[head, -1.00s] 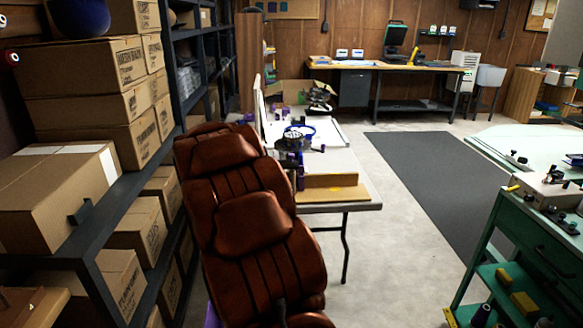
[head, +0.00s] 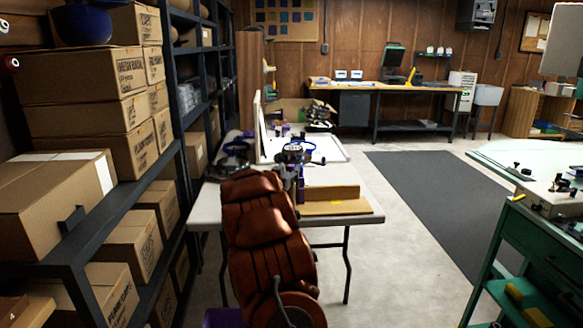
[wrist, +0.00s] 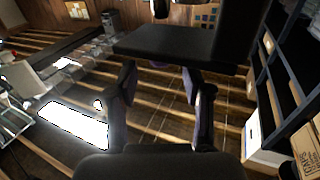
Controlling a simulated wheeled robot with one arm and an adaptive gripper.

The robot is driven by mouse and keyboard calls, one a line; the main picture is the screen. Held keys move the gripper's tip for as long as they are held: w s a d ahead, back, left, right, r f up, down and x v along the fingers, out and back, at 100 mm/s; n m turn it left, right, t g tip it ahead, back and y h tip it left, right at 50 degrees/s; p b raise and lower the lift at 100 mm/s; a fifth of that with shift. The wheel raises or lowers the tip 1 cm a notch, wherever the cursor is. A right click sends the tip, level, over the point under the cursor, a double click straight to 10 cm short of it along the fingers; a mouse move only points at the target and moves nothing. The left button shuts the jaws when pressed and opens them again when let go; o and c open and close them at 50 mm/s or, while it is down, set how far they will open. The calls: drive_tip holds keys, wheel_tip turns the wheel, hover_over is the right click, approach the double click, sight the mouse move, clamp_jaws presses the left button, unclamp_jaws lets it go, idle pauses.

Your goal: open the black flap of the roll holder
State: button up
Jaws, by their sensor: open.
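I cannot make out the roll holder or its black flap in either view. My gripper (wrist: 160,88) shows in the wrist view with its two dark fingers spread apart and nothing between them. Behind the fingers are ceiling beams and part of the room, turned at an angle.
A white folding table (head: 352,176) stands ahead, with devices with blue rings (head: 294,152) and a wooden piece (head: 330,194) on it. A shelf with cardboard boxes (head: 84,74) lines the left. A green cart (head: 538,262) stands at right. Floor and a dark mat (head: 440,190) lie open between.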

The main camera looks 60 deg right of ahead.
sight(290, 166)
drive_tip(key=shift+x, duration=1.8)
drive_tip(key=shift+c, duration=0.4)
clamp_jaws()
